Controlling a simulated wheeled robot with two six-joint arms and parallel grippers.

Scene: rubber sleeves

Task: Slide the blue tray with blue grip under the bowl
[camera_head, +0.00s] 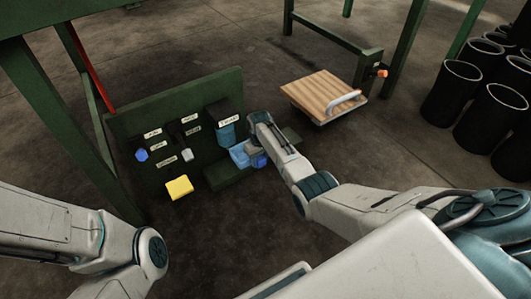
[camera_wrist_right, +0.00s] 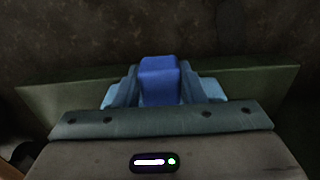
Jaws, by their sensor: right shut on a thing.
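The light blue tray (camera_head: 239,155) sits low in front of the green panel, on a dark green ledge. Its darker blue grip (camera_head: 260,161) shows at the tray's right, beside my right gripper (camera_head: 257,146). In the right wrist view, my right gripper (camera_wrist_right: 158,88) is shut on the blue grip (camera_wrist_right: 160,78), with a finger on each side. Parts of the light blue tray (camera_wrist_right: 208,89) show beyond the fingers. I cannot clearly make out a bowl; a blue piece (camera_head: 228,134) shows below a dark labelled box. My left arm enters at left; its gripper is out of view.
The green panel (camera_head: 121,125) carries several small labels and knobs. A yellow block (camera_head: 180,187) is at its front. A wooden-topped board with a pale handle (camera_head: 344,102) is at right. Several black cylinders (camera_head: 452,88) stand far right. Floor in front is clear.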

